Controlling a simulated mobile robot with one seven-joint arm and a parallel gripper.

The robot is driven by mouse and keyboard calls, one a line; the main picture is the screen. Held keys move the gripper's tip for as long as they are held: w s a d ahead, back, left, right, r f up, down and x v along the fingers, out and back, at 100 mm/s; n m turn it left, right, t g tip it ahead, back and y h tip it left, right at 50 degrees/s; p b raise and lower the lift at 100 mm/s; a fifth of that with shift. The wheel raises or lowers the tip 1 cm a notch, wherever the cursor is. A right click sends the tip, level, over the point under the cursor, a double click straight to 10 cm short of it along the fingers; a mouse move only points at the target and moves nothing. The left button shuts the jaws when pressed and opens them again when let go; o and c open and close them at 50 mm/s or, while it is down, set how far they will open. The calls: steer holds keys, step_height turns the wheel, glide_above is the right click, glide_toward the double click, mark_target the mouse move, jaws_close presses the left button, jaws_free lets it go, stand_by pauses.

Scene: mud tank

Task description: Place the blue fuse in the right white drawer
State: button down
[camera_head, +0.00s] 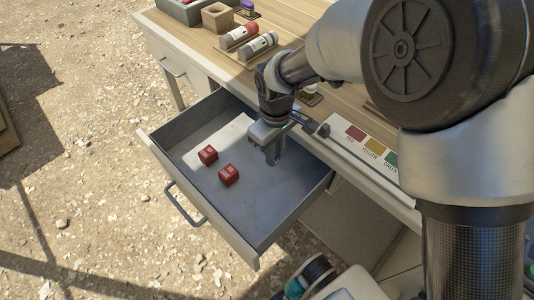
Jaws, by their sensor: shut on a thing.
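The right white drawer (215,230) is pulled open below the worktop. Two small red blocks (228,175) lie on its floor, apart from each other. My gripper (272,160) points down over the inner part of the open drawer, to the right of the red blocks. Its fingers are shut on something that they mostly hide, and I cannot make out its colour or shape. I cannot pick out the blue fuse for certain in this view. How far the fingertips are above the drawer floor is hard to tell.
A shut drawer (178,62) with a bar handle is at the left. On the worktop are a red cylinder (238,36), a grey-white cylinder (258,45), an open wooden box (217,17) and a small purple thing (248,5). A colour label strip (372,144) runs along the front edge.

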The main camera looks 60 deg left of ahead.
step_height(320, 180, down, 10)
steer(key=shift+r+b, duration=0.1)
steer(key=shift+b, duration=0.8)
steer(key=shift+f, duration=0.3)
steer(key=c, duration=1.7)
jaws_free()
steer(key=shift+r, duration=0.1)
step_height(320, 180, up, 12)
steer(key=shift+r+p, duration=0.15)
steer(key=shift+p, duration=0.85)
